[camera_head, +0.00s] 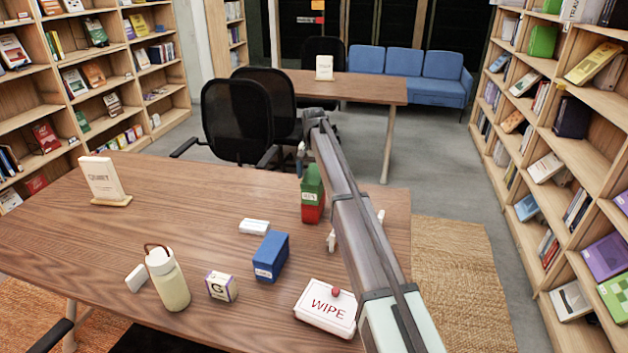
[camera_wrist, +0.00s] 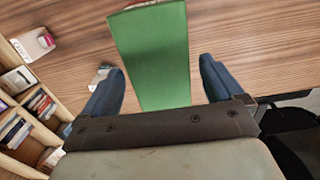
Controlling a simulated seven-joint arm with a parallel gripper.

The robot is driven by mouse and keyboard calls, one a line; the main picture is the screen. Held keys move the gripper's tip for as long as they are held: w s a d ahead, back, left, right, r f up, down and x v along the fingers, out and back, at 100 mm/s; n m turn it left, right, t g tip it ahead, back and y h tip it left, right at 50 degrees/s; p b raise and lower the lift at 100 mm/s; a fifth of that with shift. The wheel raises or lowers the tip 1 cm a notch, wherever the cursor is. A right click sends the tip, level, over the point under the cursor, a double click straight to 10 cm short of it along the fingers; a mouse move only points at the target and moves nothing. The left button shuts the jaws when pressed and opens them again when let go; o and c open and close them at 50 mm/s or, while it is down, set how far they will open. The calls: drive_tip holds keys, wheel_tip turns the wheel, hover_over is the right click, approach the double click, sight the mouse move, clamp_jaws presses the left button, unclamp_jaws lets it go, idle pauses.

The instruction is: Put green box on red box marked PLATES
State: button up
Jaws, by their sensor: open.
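The green box (camera_head: 312,180) stands directly above the red box (camera_head: 312,214) on the wooden table and appears to rest on it. Each has a small pale label, too small to read. My gripper (camera_head: 303,160) is at the green box's upper end, partly hidden by my arm. In the wrist view, my gripper (camera_wrist: 160,66) is open, with one finger on each side of the green box (camera_wrist: 152,58) and a visible gap on both sides. A sliver of red shows at the green box's far edge.
On the table (camera_head: 200,190) are a blue box (camera_head: 271,256), a white block (camera_head: 254,226), a WIPE box (camera_head: 326,308), a G cube (camera_head: 221,287), a bottle (camera_head: 168,280) and a sign (camera_head: 103,180). Black chairs (camera_head: 237,120) stand behind. The table's left middle is clear.

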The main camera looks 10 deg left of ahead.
wheel_tip(320, 180, up, 9)
drive_tip(key=shift+r, duration=0.15)
